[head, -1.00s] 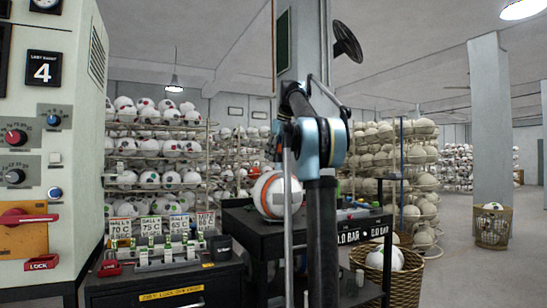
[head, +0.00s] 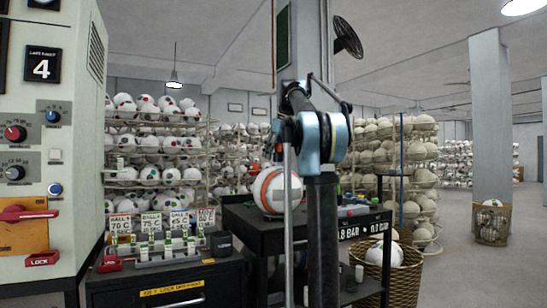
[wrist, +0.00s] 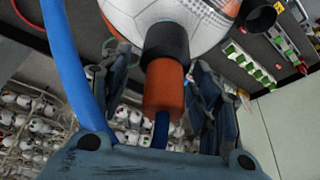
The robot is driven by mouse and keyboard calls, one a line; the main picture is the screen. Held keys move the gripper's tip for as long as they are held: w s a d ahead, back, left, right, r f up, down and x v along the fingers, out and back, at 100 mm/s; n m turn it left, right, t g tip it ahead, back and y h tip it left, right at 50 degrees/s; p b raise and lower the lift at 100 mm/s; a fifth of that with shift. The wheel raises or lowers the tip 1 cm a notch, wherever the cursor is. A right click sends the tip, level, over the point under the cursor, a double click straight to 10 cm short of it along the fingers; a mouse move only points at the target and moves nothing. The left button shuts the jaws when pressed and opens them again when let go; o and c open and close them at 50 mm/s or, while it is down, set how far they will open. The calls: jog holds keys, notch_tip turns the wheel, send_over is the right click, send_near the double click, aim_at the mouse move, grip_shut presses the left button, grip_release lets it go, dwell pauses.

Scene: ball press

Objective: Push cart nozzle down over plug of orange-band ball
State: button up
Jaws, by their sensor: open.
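The orange-band ball (head: 268,191), white with orange and grey bands, sits on top of the black cart (head: 240,217), partly behind my arm. In the wrist view the ball (wrist: 196,14) fills the top middle. The cart nozzle (wrist: 163,88), an orange body with a black end and a blue hose, lies between my open fingers. Its black end overlaps the ball's edge; I cannot tell whether they touch. The plug is hidden. My gripper (wrist: 160,82) has a finger on each side of the nozzle, with visible gaps. My arm hides the gripper in the head view.
A wicker basket (head: 403,285) with a ball stands right of the cart. Ball racks (head: 160,150) fill the back. Floor is open at right.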

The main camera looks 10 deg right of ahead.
jog(key=v, duration=1.1)
jog(key=shift+d+r, duration=0.2)
jog(key=shift+r, duration=0.15)
jog(key=shift+s, duration=0.1)
